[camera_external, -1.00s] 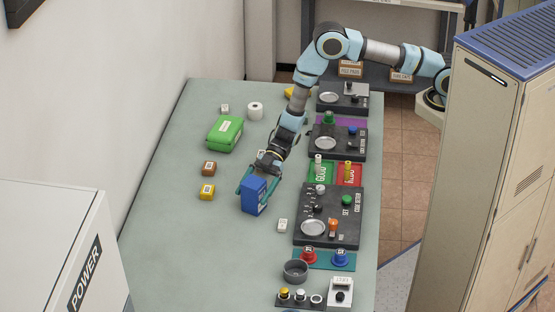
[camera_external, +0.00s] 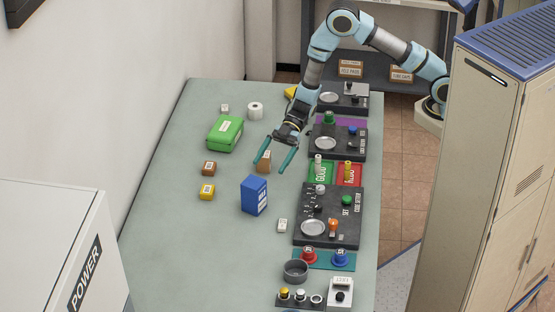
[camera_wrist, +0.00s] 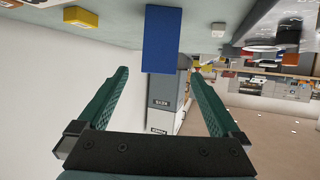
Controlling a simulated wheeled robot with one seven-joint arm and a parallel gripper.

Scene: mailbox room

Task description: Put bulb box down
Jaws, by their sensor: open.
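The bulb box, which I take to be the blue box (camera_external: 254,195), stands upright on the grey-green table (camera_external: 170,250) in the external view. In the wrist view the blue box (camera_wrist: 160,40) shows at the top middle, beyond the fingertips. My gripper (camera_external: 275,167) is open and empty. It is above and behind the blue box, apart from it. In the wrist view the two green fingers of my gripper (camera_wrist: 160,85) are spread wide with nothing between them.
A brown box (camera_external: 264,161) is close by my fingers. A green case (camera_external: 225,133), a small brown block (camera_external: 209,168) and a yellow block (camera_external: 207,191) lie to the left. Dark control panels (camera_external: 328,215) line the right edge. The table's front left is clear.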

